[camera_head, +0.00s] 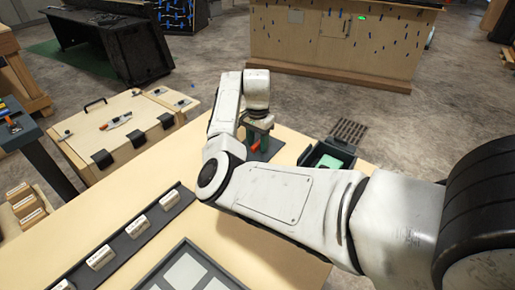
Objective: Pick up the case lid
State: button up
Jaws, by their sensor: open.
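My gripper (257,140) hangs from my white arm at the far part of the light wood table. It points down over a dark flat plate (272,149), beside a green upright thing with an orange part (256,147). The jaws are open; they are small here and partly blend with the green thing, so I cannot tell whether they touch it. To the right, a dark case (345,170) with a pale green inside stands at the table's far right edge. I cannot tell which part is its lid. My arm hides part of the table near it.
The table (160,245) carries a dark rail (130,233) with several white labelled blocks and a grey-framed panel (190,272). A wooden box (125,130) with black latches stands beyond the table at left.

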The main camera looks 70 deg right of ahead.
grip_shut()
jog(key=shift+r, duration=0.15)
dwell(0.4)
